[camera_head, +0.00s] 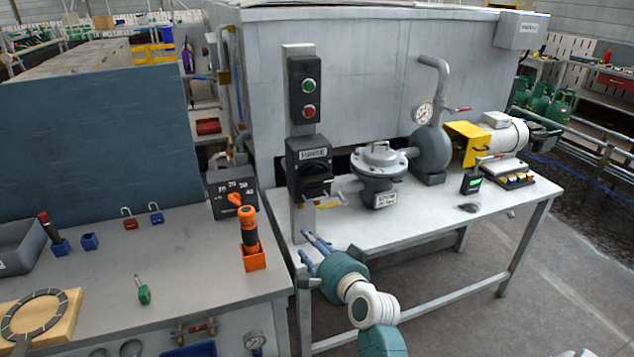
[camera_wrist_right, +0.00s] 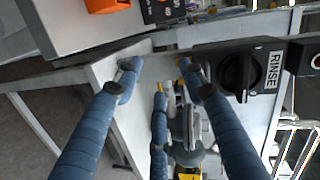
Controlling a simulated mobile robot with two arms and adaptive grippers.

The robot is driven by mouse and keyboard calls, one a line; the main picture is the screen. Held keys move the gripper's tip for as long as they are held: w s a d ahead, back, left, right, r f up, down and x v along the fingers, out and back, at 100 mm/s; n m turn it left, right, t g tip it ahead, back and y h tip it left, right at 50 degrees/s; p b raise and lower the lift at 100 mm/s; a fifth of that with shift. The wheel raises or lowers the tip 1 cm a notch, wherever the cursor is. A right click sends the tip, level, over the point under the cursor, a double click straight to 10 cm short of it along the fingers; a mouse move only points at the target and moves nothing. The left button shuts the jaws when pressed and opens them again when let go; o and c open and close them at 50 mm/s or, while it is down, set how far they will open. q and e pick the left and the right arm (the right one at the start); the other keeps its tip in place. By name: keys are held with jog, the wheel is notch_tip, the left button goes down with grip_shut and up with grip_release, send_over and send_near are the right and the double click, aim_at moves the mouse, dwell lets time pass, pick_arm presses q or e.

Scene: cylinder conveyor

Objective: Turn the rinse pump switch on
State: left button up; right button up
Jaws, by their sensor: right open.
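The rinse pump switch (camera_head: 313,182) is a black rotary knob on a dark box (camera_head: 293,160) with a white label, mounted on a grey post. In the right wrist view the knob (camera_wrist_right: 239,75) shows beside the label reading RINSE (camera_wrist_right: 273,70); its bar looks parallel to the lettering. My right gripper (camera_head: 313,246) is below the switch, near the table's left end. In the wrist view its blue fingers (camera_wrist_right: 157,72) are spread and empty; one fingertip appears close to the box edge, but contact cannot be told. My left gripper is not in view.
Above the switch is a box with green and red buttons (camera_head: 309,98). Right of it stand a grey filter housing (camera_head: 379,175) and a pump with a gauge (camera_head: 432,148). An orange-handled tool (camera_head: 249,230) stands on the left bench (camera_head: 190,265). A gap separates bench and table.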

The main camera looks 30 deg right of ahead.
aim_at(317, 184)
jog(key=s+d+r+m+t+h, duration=0.2)
jog(key=d+r+m, duration=0.25)
jog(key=r, duration=0.75)
jog(key=p+x, duration=0.1)
jog(key=x, duration=0.6)
jog(key=p+x, duration=0.1)
jog(key=x, duration=0.3)
jog(key=shift+w+d+f+p, duration=0.2)
jog(key=shift+d+p, duration=0.1)
jog(key=shift+p, duration=0.05)
grip_shut()
